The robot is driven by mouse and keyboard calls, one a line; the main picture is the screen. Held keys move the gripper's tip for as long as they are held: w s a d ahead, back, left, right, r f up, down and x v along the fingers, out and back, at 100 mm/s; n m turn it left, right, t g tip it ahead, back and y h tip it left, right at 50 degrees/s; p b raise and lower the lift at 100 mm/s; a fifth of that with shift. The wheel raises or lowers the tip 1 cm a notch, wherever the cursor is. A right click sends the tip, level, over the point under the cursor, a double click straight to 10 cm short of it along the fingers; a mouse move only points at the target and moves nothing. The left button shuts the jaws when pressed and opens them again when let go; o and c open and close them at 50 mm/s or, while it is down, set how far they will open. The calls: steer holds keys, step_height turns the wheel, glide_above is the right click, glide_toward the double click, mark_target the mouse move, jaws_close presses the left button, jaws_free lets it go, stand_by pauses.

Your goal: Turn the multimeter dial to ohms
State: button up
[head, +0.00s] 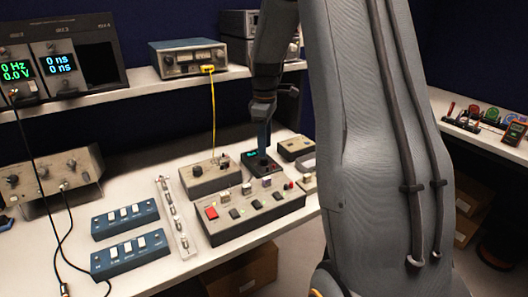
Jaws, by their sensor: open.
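A small dark device (272,169) with a lit cyan display lies on the bench and looks like the multimeter. My gripper (264,149) points down right over it, with its jaws open. The fingers cover the middle of the device, so its dial is mostly hidden and I cannot read its setting. A little red shows just below the fingertips. I cannot tell whether the fingers touch the dial or stand around it. A second handheld meter with an orange edge (515,132) lies on the right bench, far from my gripper.
A grey button box (255,208) stands in front of the dark device, and a beige knob box (211,178) with a yellow cable is left of it. Small boxes (296,148) stand to its right. Blue switch boxes (125,218) lie front left. A shelf (135,91) with instruments runs behind.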

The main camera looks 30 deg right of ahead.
mark_target(264, 161)
steer(key=shift+a+f+p, duration=0.1)
steer(key=shift+f+p, duration=0.3)
steer(key=shift+f, duration=1.75)
steer(key=shift+c, duration=0.3)
jaws_close()
